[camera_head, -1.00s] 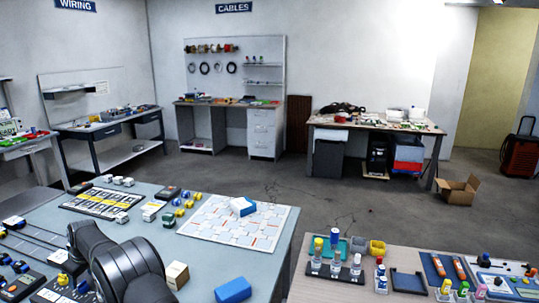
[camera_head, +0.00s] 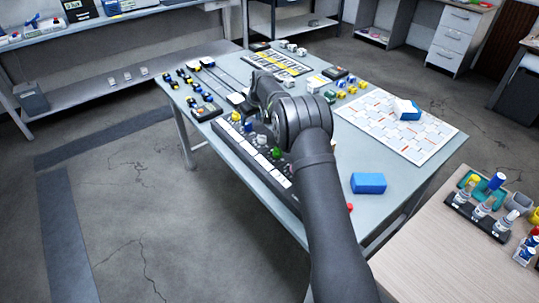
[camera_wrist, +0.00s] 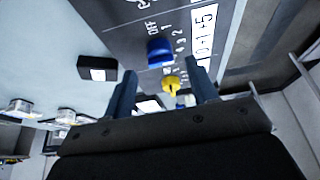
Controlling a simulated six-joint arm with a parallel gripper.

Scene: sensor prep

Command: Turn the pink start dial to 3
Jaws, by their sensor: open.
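The long dark control panel (camera_head: 250,158) lies along the near left edge of the grey table. Yellow (camera_head: 236,116), blue (camera_head: 248,127) and green (camera_head: 277,152) knobs show on it. I cannot make out a pink dial; my arm covers part of the panel. A small red knob or button (camera_head: 350,207) shows beyond my arm. In the wrist view my gripper (camera_wrist: 163,76) is open and empty. The yellow dial (camera_wrist: 172,84) shows between its fingers and the blue dial (camera_wrist: 160,52), beside OFF and number marks, lies just beyond. I cannot tell whether the fingers touch anything.
A blue block (camera_head: 368,183) lies to the right of my arm. A white patterned board (camera_head: 385,128) lies farther back with a blue-and-white block on it. A black box (camera_wrist: 97,68) stands near the panel. A wooden table (camera_head: 440,245) holds bottles at right.

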